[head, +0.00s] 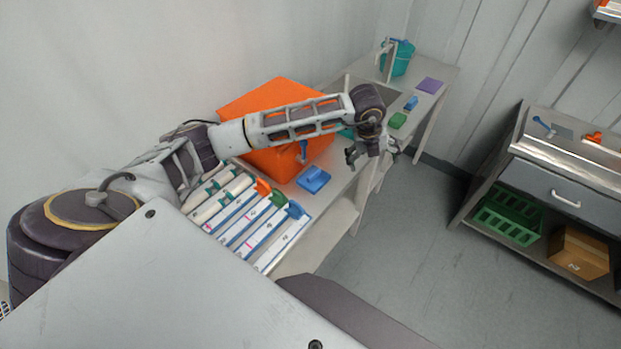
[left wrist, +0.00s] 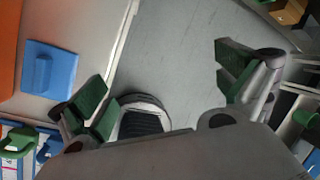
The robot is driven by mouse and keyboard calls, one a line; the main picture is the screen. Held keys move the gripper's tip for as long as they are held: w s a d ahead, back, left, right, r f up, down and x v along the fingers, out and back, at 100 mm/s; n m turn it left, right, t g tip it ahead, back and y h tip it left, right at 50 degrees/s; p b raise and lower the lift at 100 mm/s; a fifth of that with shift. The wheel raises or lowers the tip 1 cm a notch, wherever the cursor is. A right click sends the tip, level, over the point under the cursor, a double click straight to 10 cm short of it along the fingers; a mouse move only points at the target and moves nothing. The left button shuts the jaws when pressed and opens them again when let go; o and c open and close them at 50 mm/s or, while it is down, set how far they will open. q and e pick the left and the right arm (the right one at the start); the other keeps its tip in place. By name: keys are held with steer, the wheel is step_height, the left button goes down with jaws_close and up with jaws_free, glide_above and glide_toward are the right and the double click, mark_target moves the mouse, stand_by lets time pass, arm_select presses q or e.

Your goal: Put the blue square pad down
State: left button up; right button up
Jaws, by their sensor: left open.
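The blue square pad (head: 314,179) with a raised grip lies flat on the light bench, in front of the orange box and near the bench's front edge. It also shows in the left wrist view (left wrist: 50,70), at the upper left. My left gripper (head: 372,154) is open and empty, to the right of the pad and above it, apart from it. In the left wrist view its green-padded fingers (left wrist: 160,90) are wide apart with floor between them. My right gripper is not in view.
The orange box (head: 285,105) stands behind the pad. Several white cases (head: 245,220) with coloured handles lie to its left. A sink, teal bucket (head: 398,58), green block (head: 398,120) and purple pad (head: 430,85) are farther along. Open floor separates this bench from the right-hand drawer table.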

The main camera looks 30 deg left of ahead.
arm_select(q)
steer(key=s+a+n+g+y, duration=0.1)
steer(key=s+a+n+y, duration=0.25)
steer(key=a, duration=0.35)
steer(key=n+g+y, duration=0.2)
steer(key=n+y, duration=0.1)
steer(key=n, duration=0.3)
glide_toward(316, 173)
step_height(316, 173, up, 2)
steer(key=shift+d+r+h, duration=0.25)
steer(key=shift+d, duration=0.1)
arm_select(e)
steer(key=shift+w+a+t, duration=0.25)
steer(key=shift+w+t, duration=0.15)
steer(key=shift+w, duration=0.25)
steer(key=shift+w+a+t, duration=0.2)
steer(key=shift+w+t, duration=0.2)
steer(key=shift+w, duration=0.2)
arm_select(q)
steer(key=shift+f, duration=0.15)
steer(key=shift+x, duration=4.2)
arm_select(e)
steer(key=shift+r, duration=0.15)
arm_select(q)
steer(key=shift+a+f, duration=0.1)
